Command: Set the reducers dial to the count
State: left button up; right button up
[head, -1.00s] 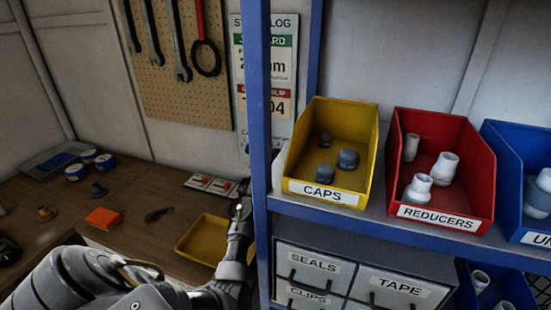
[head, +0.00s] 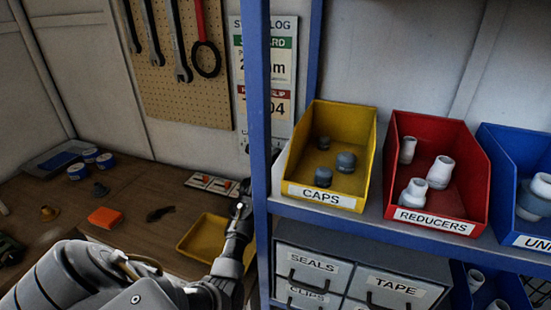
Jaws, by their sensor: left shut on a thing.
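A white dial panel (head: 211,183) with orange-red dials lies at the back of the wooden bench, left of the blue shelf post. My left gripper (head: 243,188) is at the panel's right end, close to the post. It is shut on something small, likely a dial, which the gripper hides. The dial markings are too small to read. The red REDUCERS bin (head: 469,204) stands on the shelf at right. Three pale reducers show in it: one at the back (head: 407,149), one in the middle (head: 440,173) and one in front (head: 413,193). My right gripper is out of view.
The blue post (head: 258,120) stands right beside my left gripper. A yellow tray (head: 190,242) lies under my left forearm. The yellow CAPS bin (head: 322,196) and a blue bin (head: 500,165) flank the red one. Labelled drawers (head: 330,255) are below.

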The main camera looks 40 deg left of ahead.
pick_arm(q)
jog(key=shift+m, duration=2)
jog(key=o, duration=1)
jog(key=b+v, duration=0.2)
jog(key=v, duration=0.8)
jog(key=shift+s+d+b, duration=0.15)
jog(key=shift+s+b, duration=0.2)
jog(key=shift+b, duration=0.05)
